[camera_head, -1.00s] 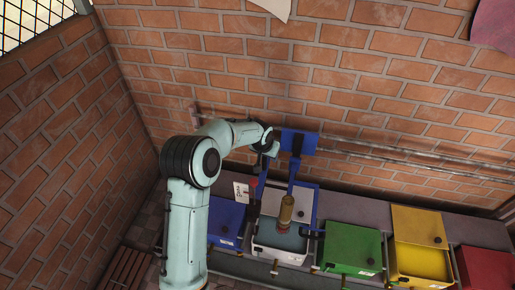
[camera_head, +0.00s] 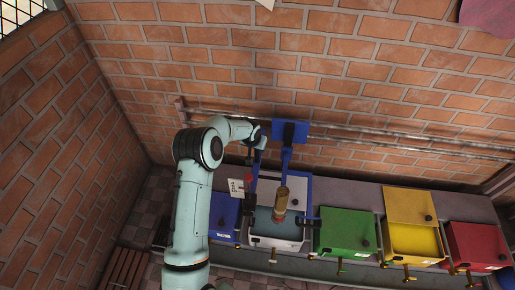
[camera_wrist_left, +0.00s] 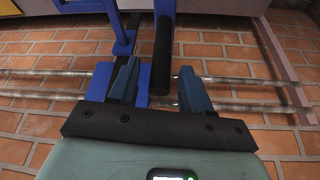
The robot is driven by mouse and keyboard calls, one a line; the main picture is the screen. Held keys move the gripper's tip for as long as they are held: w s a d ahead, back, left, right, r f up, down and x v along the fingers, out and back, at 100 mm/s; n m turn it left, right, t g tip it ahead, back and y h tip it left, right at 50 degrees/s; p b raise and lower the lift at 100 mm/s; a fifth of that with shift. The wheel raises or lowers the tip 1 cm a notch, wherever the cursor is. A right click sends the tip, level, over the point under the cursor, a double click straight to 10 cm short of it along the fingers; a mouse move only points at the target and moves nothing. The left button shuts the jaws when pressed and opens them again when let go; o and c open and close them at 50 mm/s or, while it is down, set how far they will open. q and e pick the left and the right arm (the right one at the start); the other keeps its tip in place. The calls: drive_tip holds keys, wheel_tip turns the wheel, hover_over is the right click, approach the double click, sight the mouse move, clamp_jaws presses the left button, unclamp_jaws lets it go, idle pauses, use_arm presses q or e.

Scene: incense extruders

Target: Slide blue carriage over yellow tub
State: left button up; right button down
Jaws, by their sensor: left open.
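The blue carriage (camera_head: 291,131) hangs on the wall rails, and its blue frame and brass-coloured cylinder (camera_head: 282,198) stand over the white tub (camera_head: 275,242). The yellow tub (camera_head: 414,243) is further right, with its yellow lid (camera_head: 408,204) raised behind it. My left gripper (camera_head: 262,143) is just left of the carriage's upper part. In the left wrist view, its two blue-grey fingers (camera_wrist_left: 158,72) are apart, with the carriage's black handle (camera_wrist_left: 163,45) between them, nearer the right finger. I cannot tell whether they touch it. My right gripper is not in view.
A green closed box (camera_head: 346,230) stands between the white and yellow tubs. A blue box (camera_head: 224,215) is at the left, and a red box (camera_head: 478,243) at the right. The metal rails (camera_head: 400,143) run clear along the brick wall to the right.

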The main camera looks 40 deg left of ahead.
use_arm(q)
drive_tip(key=shift+x, duration=1.8)
clamp_jaws()
